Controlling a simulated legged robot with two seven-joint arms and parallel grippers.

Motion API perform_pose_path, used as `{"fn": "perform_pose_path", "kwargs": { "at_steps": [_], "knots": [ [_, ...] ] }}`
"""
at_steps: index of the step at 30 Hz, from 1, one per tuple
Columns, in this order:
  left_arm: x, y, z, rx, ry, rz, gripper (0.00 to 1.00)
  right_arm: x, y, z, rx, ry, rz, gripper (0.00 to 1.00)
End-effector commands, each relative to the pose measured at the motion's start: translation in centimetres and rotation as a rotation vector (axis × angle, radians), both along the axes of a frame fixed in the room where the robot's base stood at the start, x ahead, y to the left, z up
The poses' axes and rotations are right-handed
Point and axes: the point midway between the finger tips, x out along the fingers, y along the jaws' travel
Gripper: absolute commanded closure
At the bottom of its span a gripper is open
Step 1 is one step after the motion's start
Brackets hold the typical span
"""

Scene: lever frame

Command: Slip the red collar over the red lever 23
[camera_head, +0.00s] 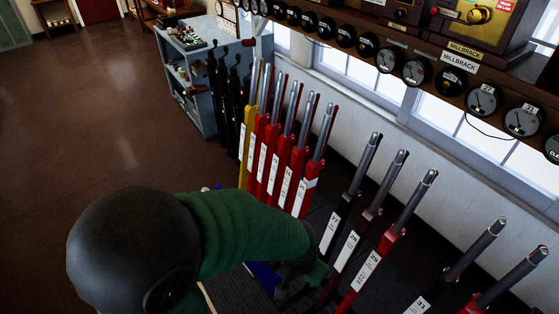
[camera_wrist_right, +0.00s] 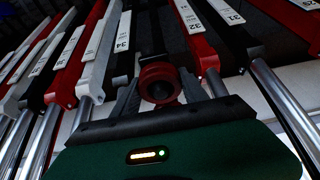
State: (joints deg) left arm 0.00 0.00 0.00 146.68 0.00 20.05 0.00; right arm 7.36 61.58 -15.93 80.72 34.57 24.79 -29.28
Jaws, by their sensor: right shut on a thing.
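The red collar (camera_wrist_right: 158,70) is a ring with a dark middle. In the right wrist view my right gripper (camera_wrist_right: 160,90) is shut on it, with a finger on each side. Levers stand close behind it. My right gripper does not show in the head view. A row of red levers (camera_head: 283,168) with white plates stands in the middle of the head view; their numbers are too small to read, so I cannot tell which is 23. My left arm's green sleeve crosses low in front of them. My left gripper (camera_head: 300,281) is at its end, mostly hidden among the lever bases.
Black levers (camera_head: 350,190) and red lever 29 (camera_head: 378,255) stand to the right of the row. A yellow lever (camera_head: 247,130) stands at its left end. A shelf with round dials (camera_head: 416,71) hangs above. Open brown floor (camera_head: 110,110) lies left.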

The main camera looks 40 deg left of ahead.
Motion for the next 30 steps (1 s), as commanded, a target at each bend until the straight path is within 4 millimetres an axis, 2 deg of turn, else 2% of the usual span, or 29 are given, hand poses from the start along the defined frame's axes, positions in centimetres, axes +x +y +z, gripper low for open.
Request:
{"fn": "perform_pose_path", "kwargs": {
  "at_steps": [5, 30],
  "knots": [
    [0.0, 0.0, 0.3, 0.000, 0.000, 0.000, 0.64, 0.0, 0.1, 0.3, 0.001, 0.001, 0.001, 0.84],
    [0.0, 0.0, 4.9, 0.000, 0.000, 0.000, 0.64, 0.0, 0.0, 8.4, 0.001, -0.001, 0.000, 0.84]
  ]
}}
